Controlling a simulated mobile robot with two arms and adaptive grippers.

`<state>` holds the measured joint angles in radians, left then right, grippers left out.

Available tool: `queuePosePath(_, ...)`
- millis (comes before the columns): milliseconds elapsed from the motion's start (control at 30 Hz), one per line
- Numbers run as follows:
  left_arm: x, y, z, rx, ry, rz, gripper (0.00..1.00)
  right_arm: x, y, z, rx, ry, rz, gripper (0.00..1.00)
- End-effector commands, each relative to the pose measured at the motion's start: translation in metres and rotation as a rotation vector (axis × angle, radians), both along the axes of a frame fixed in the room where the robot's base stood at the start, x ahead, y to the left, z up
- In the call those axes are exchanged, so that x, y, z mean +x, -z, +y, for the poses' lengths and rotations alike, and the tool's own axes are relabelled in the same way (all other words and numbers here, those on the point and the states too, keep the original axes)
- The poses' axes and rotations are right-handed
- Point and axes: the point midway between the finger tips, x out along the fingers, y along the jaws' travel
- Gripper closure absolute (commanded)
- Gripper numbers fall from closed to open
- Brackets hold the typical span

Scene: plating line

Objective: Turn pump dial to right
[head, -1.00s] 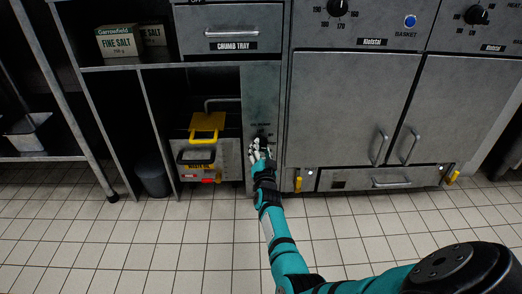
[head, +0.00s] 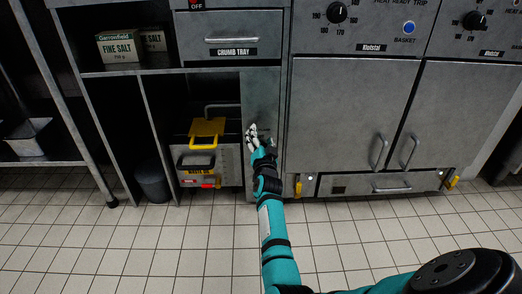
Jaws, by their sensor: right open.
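My right gripper (head: 254,134) is open at the narrow grey panel (head: 262,95) between the open bay and the fryer doors. Its fingers are at the panel's lower part. The pump dial is hidden behind the gripper, so I cannot tell its setting or whether the fingers touch it. My right arm comes up from the bottom right. My left gripper is not in view.
A waste oil unit (head: 218,160) with a yellow handle stands in the bay left of the gripper. A dark bin (head: 152,181) is further left. Fryer doors (head: 345,110) with handles and yellow valve levers (head: 298,186) are to the right. The tiled floor is clear.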

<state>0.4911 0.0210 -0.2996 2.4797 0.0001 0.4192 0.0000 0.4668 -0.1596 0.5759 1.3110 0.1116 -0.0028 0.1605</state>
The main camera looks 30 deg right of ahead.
Motion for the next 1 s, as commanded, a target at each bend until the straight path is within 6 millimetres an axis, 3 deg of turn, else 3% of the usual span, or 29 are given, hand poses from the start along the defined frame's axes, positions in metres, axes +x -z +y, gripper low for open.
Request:
queuePosePath(200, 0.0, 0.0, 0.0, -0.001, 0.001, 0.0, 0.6, 0.0, -0.024, 0.0, -0.001, 0.001, 0.0, 0.38)
queuePosePath(833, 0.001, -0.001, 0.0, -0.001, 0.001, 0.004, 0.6, -0.002, -0.031, -0.001, -0.011, 0.003, -0.003, 0.38)
queuePosePath(933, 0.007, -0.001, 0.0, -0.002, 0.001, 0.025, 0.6, -0.011, -0.054, 0.0, -0.074, 0.01, -0.034, 0.38)
queuePosePath(1000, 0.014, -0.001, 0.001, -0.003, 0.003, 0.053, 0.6, -0.024, -0.085, 0.004, -0.163, 0.017, -0.081, 0.38)
